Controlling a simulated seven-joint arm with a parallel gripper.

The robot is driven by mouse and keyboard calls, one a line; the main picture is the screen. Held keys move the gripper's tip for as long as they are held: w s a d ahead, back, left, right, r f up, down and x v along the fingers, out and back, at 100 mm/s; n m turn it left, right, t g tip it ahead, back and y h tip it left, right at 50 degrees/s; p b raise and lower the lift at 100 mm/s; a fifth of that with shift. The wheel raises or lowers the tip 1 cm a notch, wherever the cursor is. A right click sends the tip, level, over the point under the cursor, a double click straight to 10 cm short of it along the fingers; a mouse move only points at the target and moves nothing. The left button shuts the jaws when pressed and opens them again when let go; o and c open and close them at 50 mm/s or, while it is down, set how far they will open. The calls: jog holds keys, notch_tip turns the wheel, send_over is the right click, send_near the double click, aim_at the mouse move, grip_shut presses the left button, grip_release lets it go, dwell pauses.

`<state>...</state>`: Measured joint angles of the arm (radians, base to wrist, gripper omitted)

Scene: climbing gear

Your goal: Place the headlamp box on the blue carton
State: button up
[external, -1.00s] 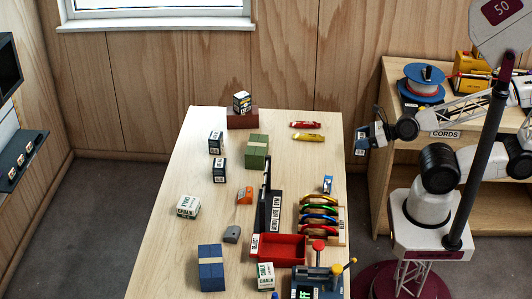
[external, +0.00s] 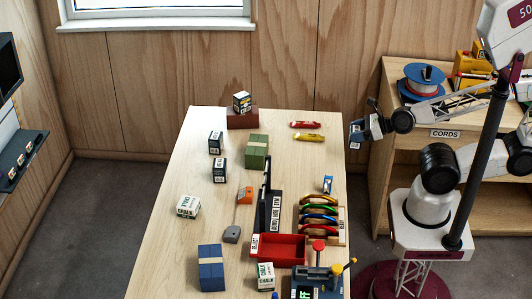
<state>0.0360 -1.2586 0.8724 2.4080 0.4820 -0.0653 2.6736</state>
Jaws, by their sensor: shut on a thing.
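My gripper (external: 368,126) is beyond the table's right edge, in front of the shelf. It is shut on a small dark blue box with a pale label (external: 355,134), held in the air; its print is too small to read, so I cannot confirm it is the headlamp box. The blue carton (external: 211,268), with a pale tape band, stands at the table's near left. Its top is bare. The gripper is far from it, up and to the right.
Two dark boxes (external: 216,142) (external: 220,170) and a green carton (external: 256,150) stand on the table (external: 180,235). A brown carton (external: 242,119) bears a box (external: 242,101). Chalk boxes (external: 188,206) (external: 265,276) flank the blue carton. A red tray (external: 280,248) and carabiner rack (external: 320,215) stand right.

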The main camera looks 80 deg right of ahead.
jog(key=w+d+r, duration=0.2)
jog(key=w+r, duration=2.1)
jog(key=w, duration=0.4)
jog(key=w+a+r+n+y, duration=0.1)
jog(key=w+r, duration=0.2)
jog(key=w, duration=0.6)
jog(key=w+a+r, duration=0.2)
jog(key=w+r, duration=0.1)
jog(key=w, duration=0.6)
jog(key=w+a+f+n+y, duration=0.1)
jog(key=a+f, duration=0.3)
jog(key=a, duration=0.7)
jog(key=w+a+f+n+y, duration=0.15)
jog(key=a+f, duration=0.35)
jog(key=a, duration=0.5)
jog(key=s+a+f, duration=0.5)
jog(key=a, duration=0.3)
jog(key=s+a+f+n+y, duration=0.1)
jog(key=s+a+f, duration=0.4)
jog(key=a, duration=0.4)
jog(key=s+a+f+y, duration=0.1)
jog(key=s+a+f, duration=0.4)
jog(key=s+a, duration=0.2)
jog(key=shift+a+f+n+g, duration=0.3)
jog(key=shift+a+n+g, duration=0.1)
jog(key=shift+a, duration=0.7)
jog(key=shift+w+y, duration=0.15)
jog(key=shift+y, duration=0.1)
